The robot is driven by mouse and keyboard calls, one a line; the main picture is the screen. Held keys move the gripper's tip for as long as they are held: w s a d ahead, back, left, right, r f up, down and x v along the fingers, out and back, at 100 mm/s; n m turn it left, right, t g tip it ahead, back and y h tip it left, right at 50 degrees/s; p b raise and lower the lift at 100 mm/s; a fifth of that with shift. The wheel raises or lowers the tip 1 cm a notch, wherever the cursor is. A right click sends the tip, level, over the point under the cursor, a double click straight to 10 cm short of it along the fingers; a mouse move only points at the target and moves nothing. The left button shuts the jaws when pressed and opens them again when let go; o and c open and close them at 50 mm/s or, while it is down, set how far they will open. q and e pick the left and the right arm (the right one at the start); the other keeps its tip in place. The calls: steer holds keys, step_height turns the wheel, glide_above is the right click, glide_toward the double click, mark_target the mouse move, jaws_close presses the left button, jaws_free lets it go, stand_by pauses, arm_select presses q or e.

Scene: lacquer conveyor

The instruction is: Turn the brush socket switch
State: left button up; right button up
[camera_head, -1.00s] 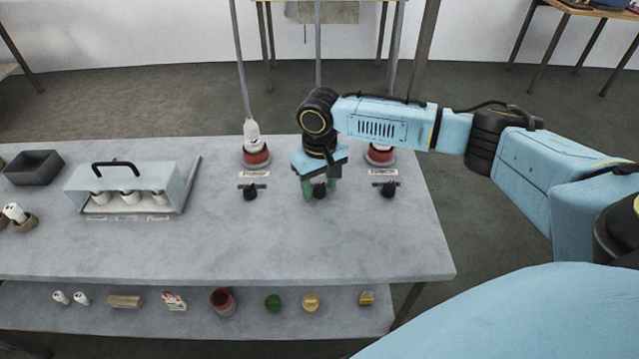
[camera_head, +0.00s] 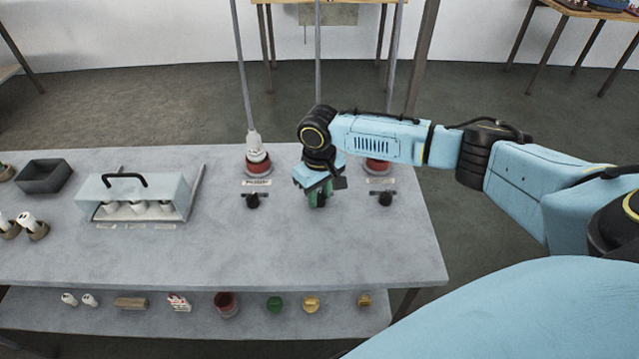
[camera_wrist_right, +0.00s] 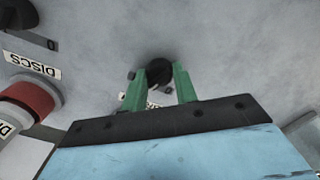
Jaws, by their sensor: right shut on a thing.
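My right gripper (camera_head: 319,192) has green fingers and points down at the middle of three black switches on the grey table. In the right wrist view the fingers (camera_wrist_right: 160,84) stand on either side of the black middle switch knob (camera_wrist_right: 159,70) and are shut on it. The middle label is mostly hidden behind the gripper and cannot be read. The left switch (camera_head: 253,201) and right switch (camera_head: 382,199) stand free on either side. The right one has a DISCS label (camera_wrist_right: 32,65) in the right wrist view. My left gripper is not in view.
Red sockets stand behind the switches: the left socket (camera_head: 257,164) holds a white plug, and the right socket (camera_head: 377,166) is partly behind my arm. A clear-sided case (camera_head: 176,196) and dark tray (camera_head: 40,181) are at left. A lower shelf (camera_head: 150,327) holds small items. The front tabletop is clear.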

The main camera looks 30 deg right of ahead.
mark_target(319, 195)
steer(key=n+p, duration=0.2)
steer(key=p, duration=0.1)
steer(key=shift+r, duration=0.2)
steer(key=shift+n+p, duration=0.6)
steer(key=shift+n, duration=0.3)
steer(key=n+p, duration=0.1)
steer(key=n, duration=0.1)
steer(key=shift+f+n, duration=0.15)
steer(key=shift+n, duration=0.15)
steer(key=shift+n+p, duration=0.75)
steer(key=shift+n, duration=1.25)
steer(key=o, duration=1)
steer(key=shift+c, duration=0.2)
step_height(319, 195, up, 13)
steer(key=p, duration=0.1)
